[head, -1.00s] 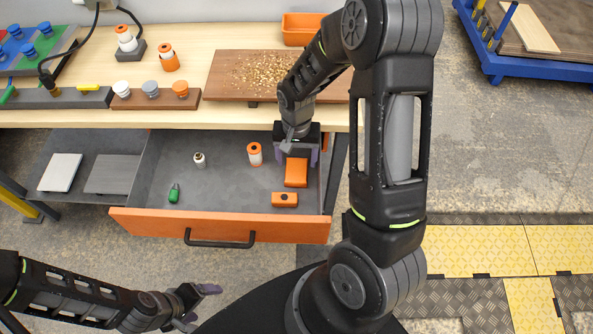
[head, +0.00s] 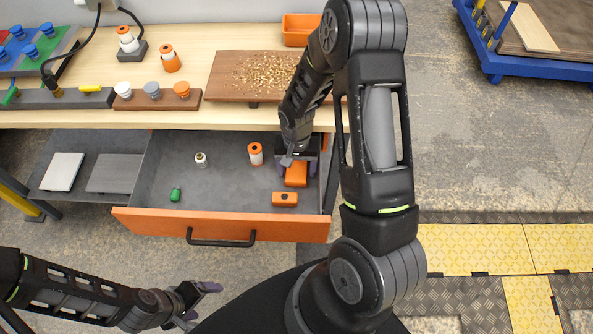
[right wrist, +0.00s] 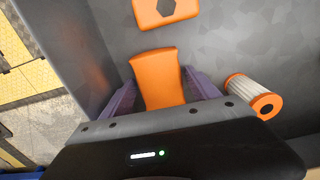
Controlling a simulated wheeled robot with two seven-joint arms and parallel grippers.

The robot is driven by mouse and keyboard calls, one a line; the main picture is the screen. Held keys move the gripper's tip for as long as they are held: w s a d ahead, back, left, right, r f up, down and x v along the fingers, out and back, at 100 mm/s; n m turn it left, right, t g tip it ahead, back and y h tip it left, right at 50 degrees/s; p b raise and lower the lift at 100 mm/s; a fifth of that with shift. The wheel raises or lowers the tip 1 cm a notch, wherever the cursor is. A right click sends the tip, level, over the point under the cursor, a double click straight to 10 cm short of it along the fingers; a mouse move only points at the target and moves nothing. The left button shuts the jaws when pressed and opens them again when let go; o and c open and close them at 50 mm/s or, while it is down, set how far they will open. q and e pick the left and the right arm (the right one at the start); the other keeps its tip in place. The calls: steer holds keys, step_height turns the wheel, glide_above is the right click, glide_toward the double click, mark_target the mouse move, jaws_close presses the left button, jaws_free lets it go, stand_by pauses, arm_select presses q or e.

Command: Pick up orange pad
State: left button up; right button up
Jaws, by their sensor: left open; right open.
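The orange pad (head: 296,176) lies in the open drawer on its right side, partly hidden by my right gripper in the head view. In the right wrist view the orange pad (right wrist: 158,78) sits between the two purple fingers of my right gripper (right wrist: 155,92). The fingers stand open on either side of it, with a small gap on the right; I cannot tell whether the left one touches. My right gripper (head: 297,170) reaches down into the drawer in the head view. My left gripper (head: 203,303) is open and empty, low at the left in front of the drawer.
In the drawer (head: 225,185), an orange block with a dark hole (head: 285,199) lies in front of the pad. A small white part (head: 201,159) and a green part (head: 176,194) lie further left. The workbench (head: 200,60) overhangs the drawer's back.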

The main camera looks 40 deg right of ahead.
mark_target(296, 170)
steer(key=shift+c, duration=0.5)
steer(key=c, duration=1.2)
steer(key=shift+o, duration=0.2)
steer(key=shift+r, duration=0.15)
step_height(296, 170, up, 18)
steer(key=b, duration=0.1)
steer(key=o, duration=0.9)
steer(key=c, duration=0.6)
steer(key=shift+f, duration=0.2)
